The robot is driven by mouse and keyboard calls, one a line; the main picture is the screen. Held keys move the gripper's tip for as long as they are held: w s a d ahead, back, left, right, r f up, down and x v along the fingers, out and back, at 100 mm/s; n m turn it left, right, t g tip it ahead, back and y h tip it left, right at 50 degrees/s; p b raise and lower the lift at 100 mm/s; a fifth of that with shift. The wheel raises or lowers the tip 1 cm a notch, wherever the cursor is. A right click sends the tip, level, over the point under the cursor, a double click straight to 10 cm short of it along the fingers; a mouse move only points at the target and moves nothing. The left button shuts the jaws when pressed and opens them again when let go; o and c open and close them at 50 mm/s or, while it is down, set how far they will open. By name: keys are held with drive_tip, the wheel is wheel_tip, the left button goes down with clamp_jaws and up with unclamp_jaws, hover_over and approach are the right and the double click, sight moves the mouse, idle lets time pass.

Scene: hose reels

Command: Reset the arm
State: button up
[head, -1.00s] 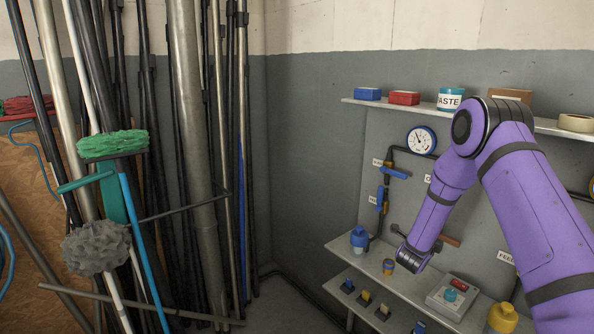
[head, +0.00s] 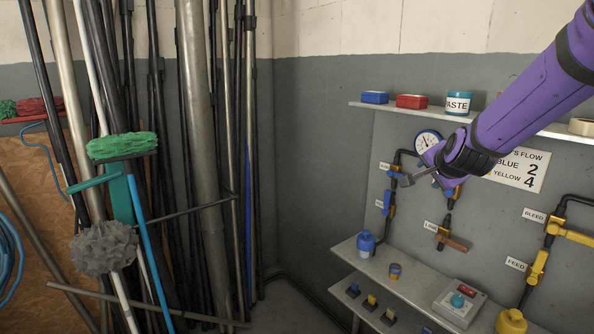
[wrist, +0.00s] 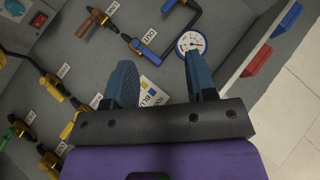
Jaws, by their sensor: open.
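My purple arm reaches in from the upper right in the head view. My gripper (head: 408,179) is in front of the valve panel (head: 400,240), just below and left of the round gauge (head: 427,141). In the wrist view my gripper (wrist: 160,78) is open, with two blue fingers apart and nothing between them. The gauge (wrist: 191,41) shows there just beyond the right fingertip. A white sign (head: 520,168) on the panel reads BLUE 2, YELLOW 4 and is partly covered by my arm.
An upper shelf holds a blue box (head: 375,97), a red box (head: 411,101), a WASTE tub (head: 458,104) and a tape roll (head: 581,127). Poles and brushes (head: 122,146) crowd the left.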

drive_tip(key=s+a+r+n+g+y, duration=0.1)
drive_tip(key=s+a+r+n, duration=0.15)
drive_tip(key=s, duration=0.65)
drive_tip(key=s+a+r+n+g+y, duration=0.15)
drive_tip(key=s+r+n, duration=0.25)
drive_tip(key=s, duration=0.5)
drive_tip(key=s+d+f+n+g+h, duration=0.1)
drive_tip(key=s+n+g, duration=0.2)
drive_tip(key=s, duration=1.5)
drive_tip(key=n, duration=0.2)
drive_tip(key=shift+d+n+g, duration=0.35)
drive_tip(key=shift+f, duration=0.1)
